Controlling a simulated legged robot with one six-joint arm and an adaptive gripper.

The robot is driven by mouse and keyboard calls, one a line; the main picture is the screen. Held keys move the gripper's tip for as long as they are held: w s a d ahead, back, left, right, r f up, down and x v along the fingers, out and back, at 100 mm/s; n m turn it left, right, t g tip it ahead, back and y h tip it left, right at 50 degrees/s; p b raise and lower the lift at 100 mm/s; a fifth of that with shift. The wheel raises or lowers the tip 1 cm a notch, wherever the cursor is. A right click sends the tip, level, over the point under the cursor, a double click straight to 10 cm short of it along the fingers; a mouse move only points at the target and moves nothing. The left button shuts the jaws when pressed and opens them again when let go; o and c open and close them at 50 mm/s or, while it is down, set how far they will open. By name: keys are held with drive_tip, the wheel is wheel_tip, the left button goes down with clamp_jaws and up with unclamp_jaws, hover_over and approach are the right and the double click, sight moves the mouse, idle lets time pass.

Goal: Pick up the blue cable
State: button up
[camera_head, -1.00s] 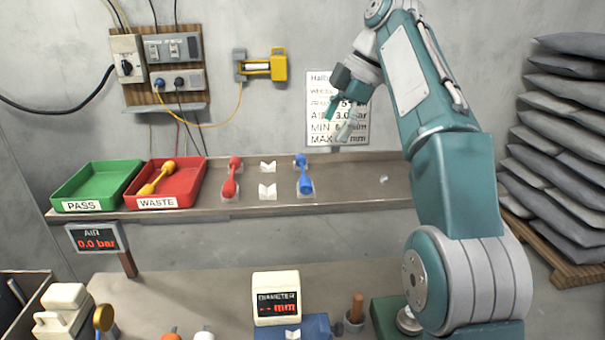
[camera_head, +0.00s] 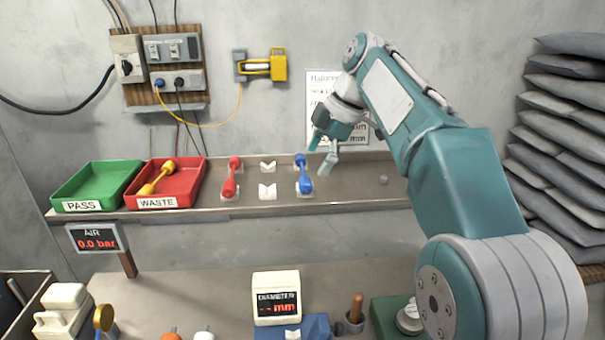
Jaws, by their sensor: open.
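The blue piece (camera_head: 304,175), a dumbbell-like spool with two rounded ends, lies on white rests on the back shelf, right of the middle. No other blue item like a loose cable shows clearly. My gripper (camera_head: 322,158) is open and empty. It appears just to the right of the blue piece's upper end, with its fingers pointing down; the exact gap between them cannot be told. A red spool (camera_head: 231,178) lies on the same shelf, with empty white V-rests (camera_head: 268,191) between it and the blue one.
A green PASS tray (camera_head: 82,206) and a red WASTE tray (camera_head: 185,200) holding a yellow spool (camera_head: 157,178) stand at the shelf's left. A diameter gauge (camera_head: 276,298) and an air display (camera_head: 96,238) stand nearer. Grey sacks (camera_head: 565,130) are stacked at right.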

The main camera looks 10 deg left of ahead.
sight(309, 178)
drive_tip(key=shift+x, duration=1.85)
drive_tip(key=c, duration=1.2)
drive_tip(key=shift+d+f, duration=0.1)
drive_tip(key=shift+c, duration=0.4)
